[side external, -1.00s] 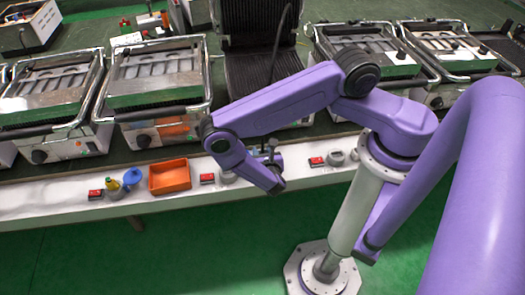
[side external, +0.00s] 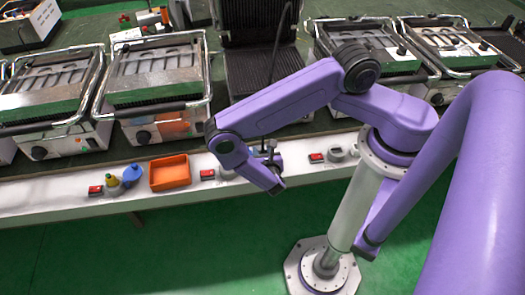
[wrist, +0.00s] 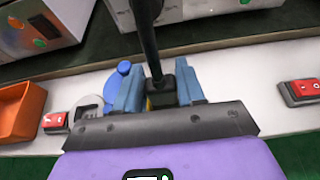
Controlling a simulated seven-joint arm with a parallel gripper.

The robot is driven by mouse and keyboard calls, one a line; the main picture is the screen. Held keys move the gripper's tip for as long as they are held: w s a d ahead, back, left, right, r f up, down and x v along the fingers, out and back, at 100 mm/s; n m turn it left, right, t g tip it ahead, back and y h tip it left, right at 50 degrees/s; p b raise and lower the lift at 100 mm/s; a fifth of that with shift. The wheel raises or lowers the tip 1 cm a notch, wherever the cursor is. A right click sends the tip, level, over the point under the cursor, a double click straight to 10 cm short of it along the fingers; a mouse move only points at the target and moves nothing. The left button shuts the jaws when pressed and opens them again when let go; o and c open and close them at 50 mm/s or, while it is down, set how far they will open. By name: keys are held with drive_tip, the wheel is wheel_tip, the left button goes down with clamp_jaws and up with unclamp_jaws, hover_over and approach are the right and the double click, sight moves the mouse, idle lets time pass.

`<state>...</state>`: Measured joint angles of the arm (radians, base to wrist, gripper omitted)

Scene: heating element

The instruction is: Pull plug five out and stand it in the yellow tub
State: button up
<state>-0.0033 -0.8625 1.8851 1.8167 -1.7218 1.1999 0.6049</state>
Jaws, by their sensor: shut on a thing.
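My gripper (wrist: 158,92) is shut on a black plug (wrist: 160,84), which sits between its two blue-grey fingers. A black cable rises from the plug; I cannot read a number on it. A small yellow patch (wrist: 149,104) shows low beside the plug, mostly hidden by the fingers; I cannot tell whether it is the tub or whether the plug is clear of its socket. In the side view my gripper (side external: 270,158) hangs over the white ledge, its tips largely hidden by my wrist. A small yellow thing (side external: 112,182) stands further left on the ledge.
An orange tray (side external: 170,173) lies on the white ledge (side external: 50,200). A blue thing (side external: 132,174) stands beside the yellow one. Red switches (side external: 207,175) (wrist: 303,90) line the ledge. A blue round thing (wrist: 118,76) is close left of my fingers. Grills stand behind.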

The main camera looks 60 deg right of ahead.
drive_tip(key=shift+f, duration=0.8)
drive_tip(key=o, duration=1.1)
drive_tip(key=shift+o, duration=0.2)
drive_tip(key=v, duration=1.7)
drive_tip(key=shift+s, duration=0.2)
drive_tip(key=shift+a+r, duration=0.15)
